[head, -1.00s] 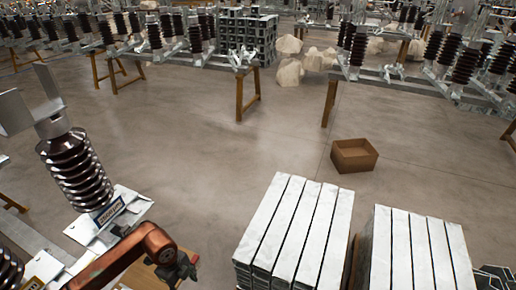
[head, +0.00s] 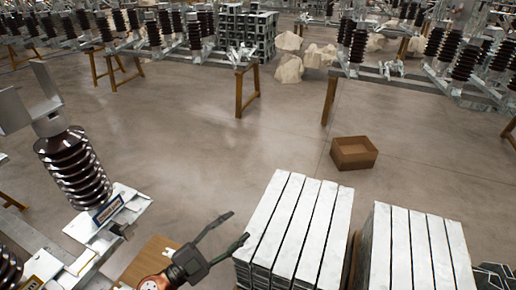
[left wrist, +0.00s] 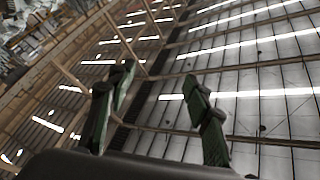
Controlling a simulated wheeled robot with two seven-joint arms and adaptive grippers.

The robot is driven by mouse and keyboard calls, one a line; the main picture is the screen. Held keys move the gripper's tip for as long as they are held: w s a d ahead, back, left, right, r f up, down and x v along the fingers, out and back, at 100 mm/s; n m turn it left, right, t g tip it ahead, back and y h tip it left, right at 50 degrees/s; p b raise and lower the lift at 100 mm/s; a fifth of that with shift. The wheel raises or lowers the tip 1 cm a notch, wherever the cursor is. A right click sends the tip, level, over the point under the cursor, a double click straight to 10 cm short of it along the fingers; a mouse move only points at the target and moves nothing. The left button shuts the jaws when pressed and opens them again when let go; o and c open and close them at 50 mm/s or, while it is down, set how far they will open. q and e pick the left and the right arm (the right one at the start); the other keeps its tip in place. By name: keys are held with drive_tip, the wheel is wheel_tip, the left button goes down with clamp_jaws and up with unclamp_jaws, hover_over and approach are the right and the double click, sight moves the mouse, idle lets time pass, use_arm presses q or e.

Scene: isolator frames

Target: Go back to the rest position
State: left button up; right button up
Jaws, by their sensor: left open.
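My left gripper (head: 236,228) is at the bottom middle of the head view, its two fingers spread and nothing between them. It is just left of a stack of pale metal bars. In the left wrist view the gripper (left wrist: 157,88) also shows open and empty, with the roof and its bright strips behind it. My right gripper is in neither view.
A dark ribbed insulator (head: 75,170) stands on a metal frame at the left. Pale bar stacks (head: 300,225) and (head: 415,245) stand at the bottom right. A brown box (head: 354,153) lies on the open floor. More insulator frames line the back.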

use_arm(q)
drive_tip(key=w+a+f+n+t+y, duration=0.2)
drive_tip(key=w+a+n+t+y, duration=0.15)
drive_tip(key=a+n+y, duration=0.4)
drive_tip(key=w+a+f+n+t+y, duration=0.15)
drive_tip(key=a+n+t+y, duration=0.3)
drive_tip(key=a, duration=0.55)
drive_tip(key=s+a+f+n+g+y, duration=0.35)
drive_tip(key=a+f, duration=0.25)
drive_tip(key=f, duration=0.3)
drive_tip(key=s+a+f+n+g+y, duration=0.3)
drive_tip(key=s+a+f+g+y, duration=0.15)
drive_tip(key=a+f, duration=0.35)
drive_tip(key=s+d+f+g+h, duration=0.3)
drive_tip(key=s+f+g, duration=0.7)
drive_tip(key=s+f, duration=0.95)
drive_tip(key=s+d+f, duration=0.1)
drive_tip(key=s+f, duration=0.2)
drive_tip(key=f, duration=2.5)
drive_tip(key=s+f+m+g, duration=0.1)
drive_tip(key=s+f+g, duration=0.1)
drive_tip(key=s+f, duration=1.5)
drive_tip(key=shift+s+d, duration=0.25)
drive_tip(key=shift+s, duration=0.85)
